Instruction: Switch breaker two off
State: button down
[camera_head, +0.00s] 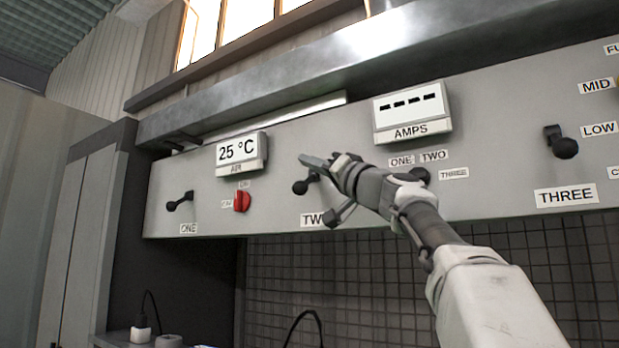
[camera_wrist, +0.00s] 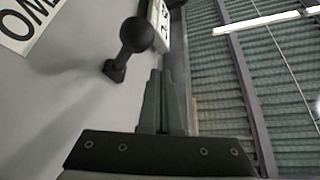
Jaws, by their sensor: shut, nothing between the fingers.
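Breaker two's black ball-ended lever (camera_head: 300,187) is on the grey panel in the head view, above a label (camera_head: 312,220) of which "TW" shows. The ball points down to the left; my gripper hides part of the lever's base. My gripper (camera_head: 305,159) is shut and empty, fingers pointing left, just above this lever in the picture. I cannot tell whether they touch. In the wrist view the shut fingertips (camera_wrist: 165,75) stand close to the panel. A black ball lever (camera_wrist: 137,35) is ahead of them; I cannot tell for certain which breaker it belongs to.
Breaker one's lever (camera_head: 180,201) and a red knob (camera_head: 242,201) are to the left. A display reading 25 °C (camera_head: 237,150) and an AMPS display (camera_head: 411,107) stick out above. Breaker three's lever (camera_head: 564,147) is at right. A metal ledge (camera_head: 300,72) overhangs the panel.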

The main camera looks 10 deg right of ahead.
aim_at(313, 180)
notch_tip(313, 180, down, 3)
jog(key=n+g+y+b, duration=0.1)
jog(key=n+y, duration=0.1)
jog(key=n, duration=0.1)
jog(key=n+g+y+b, duration=0.1)
jog(key=n+y+b, duration=0.1)
jog(key=n, duration=0.2)
jog(key=shift+w+d+r, duration=0.1)
jog(key=shift+w+r, duration=0.05)
jog(key=shift+d+f+b, duration=0.1)
jog(key=shift+f+b, duration=0.25)
jog(key=shift+d+f, duration=0.1)
jog(key=b+v, duration=1.2)
jog(key=v, duration=0.5)
jog(key=shift+w+d, duration=0.1)
dwell(0.4)
